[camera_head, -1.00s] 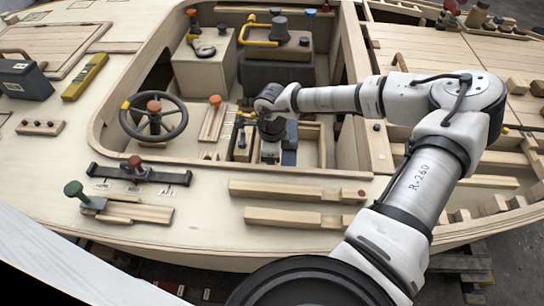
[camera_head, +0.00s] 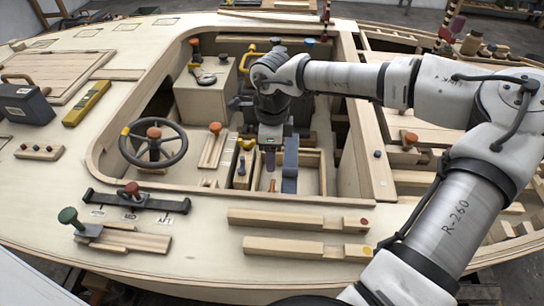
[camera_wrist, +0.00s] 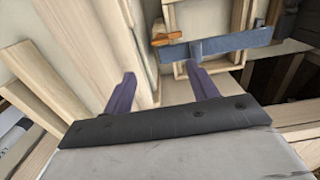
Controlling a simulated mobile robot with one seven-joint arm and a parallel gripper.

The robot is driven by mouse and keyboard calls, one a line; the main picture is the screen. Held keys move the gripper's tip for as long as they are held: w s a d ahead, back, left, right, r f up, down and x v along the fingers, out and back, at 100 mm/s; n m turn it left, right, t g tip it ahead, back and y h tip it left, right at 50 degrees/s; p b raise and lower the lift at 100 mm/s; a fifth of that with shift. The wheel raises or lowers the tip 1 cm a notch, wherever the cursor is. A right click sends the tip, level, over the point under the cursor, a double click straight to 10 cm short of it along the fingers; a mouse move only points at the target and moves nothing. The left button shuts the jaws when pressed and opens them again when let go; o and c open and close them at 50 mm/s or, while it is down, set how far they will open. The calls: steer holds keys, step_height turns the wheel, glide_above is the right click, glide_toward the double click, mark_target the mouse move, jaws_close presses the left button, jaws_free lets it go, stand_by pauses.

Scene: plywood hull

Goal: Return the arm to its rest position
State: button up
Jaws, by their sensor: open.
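My arm reaches in from the lower right over the plywood hull (camera_head: 60,215). My gripper (camera_head: 270,165) points down above the cockpit well, over an open wooden tray (camera_head: 318,185) in its floor. In the wrist view my gripper (camera_wrist: 165,85) shows two purple fingers spread apart with nothing between them. A blue bar (camera_wrist: 225,45) and an orange-tipped piece (camera_wrist: 167,38) lie beyond the fingers. In the head view the blue piece (camera_head: 290,170) stands just right of my gripper.
Wooden rails (camera_head: 300,220) lie on the front deck, and a black lever bar (camera_head: 135,200) is at front left.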

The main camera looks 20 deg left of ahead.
mark_target(272, 187)
step_height(272, 187, down, 14)
steer(key=shift+p, duration=0.7)
steer(key=shift+r, duration=0.1)
